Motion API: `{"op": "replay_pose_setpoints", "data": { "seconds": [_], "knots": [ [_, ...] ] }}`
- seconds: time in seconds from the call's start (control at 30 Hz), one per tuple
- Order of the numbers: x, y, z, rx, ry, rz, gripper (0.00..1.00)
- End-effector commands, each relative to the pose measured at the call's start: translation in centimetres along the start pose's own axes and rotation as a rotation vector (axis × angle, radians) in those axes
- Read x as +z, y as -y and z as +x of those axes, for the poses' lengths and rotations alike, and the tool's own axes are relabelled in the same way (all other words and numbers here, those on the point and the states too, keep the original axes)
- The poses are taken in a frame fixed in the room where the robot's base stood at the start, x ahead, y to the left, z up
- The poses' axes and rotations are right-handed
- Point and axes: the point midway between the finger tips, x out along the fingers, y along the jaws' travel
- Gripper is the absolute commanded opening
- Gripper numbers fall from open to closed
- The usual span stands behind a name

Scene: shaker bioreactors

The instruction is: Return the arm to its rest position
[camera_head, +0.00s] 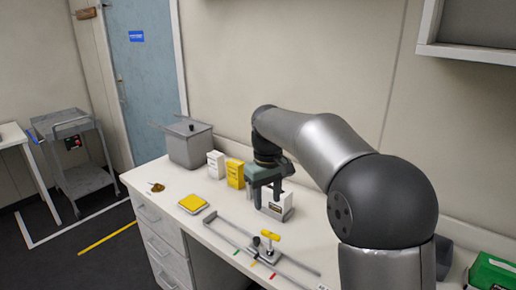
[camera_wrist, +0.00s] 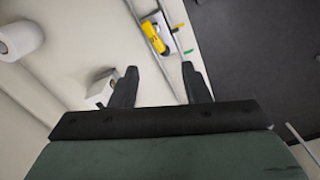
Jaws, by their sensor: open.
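My arm reaches from the right of the head view across the white bench (camera_head: 216,190). My gripper (camera_head: 273,204) points down over the bench, close to a small white box (camera_head: 282,210) that is partly hidden behind it. In the wrist view my gripper (camera_wrist: 162,78) has its two dark fingers apart with nothing between them. The white box (camera_wrist: 101,88) shows beside the left finger there; I cannot tell whether they touch.
A grey lidded bin (camera_head: 189,145), a white carton (camera_head: 215,164) and a yellow carton (camera_head: 235,173) stand left of my gripper. A yellow-handled clamp (camera_head: 268,245) sits by a metal rail in front. A green box (camera_head: 492,272) is at right. A grey cart (camera_head: 75,150) stands beyond the bench.

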Motion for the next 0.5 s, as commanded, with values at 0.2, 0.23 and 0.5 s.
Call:
{"op": "replay_pose_setpoints", "data": {
  "seconds": [0.2,0.23,0.5],
  "knots": [
    [13.7,0.4,1.2,0.019,-0.018,0.227,0.43],
    [15.6,0.7,1.7,0.019,-0.021,0.259,0.43],
    [29.2,4.2,7.6,0.011,-0.044,0.498,0.43]
  ]
}}
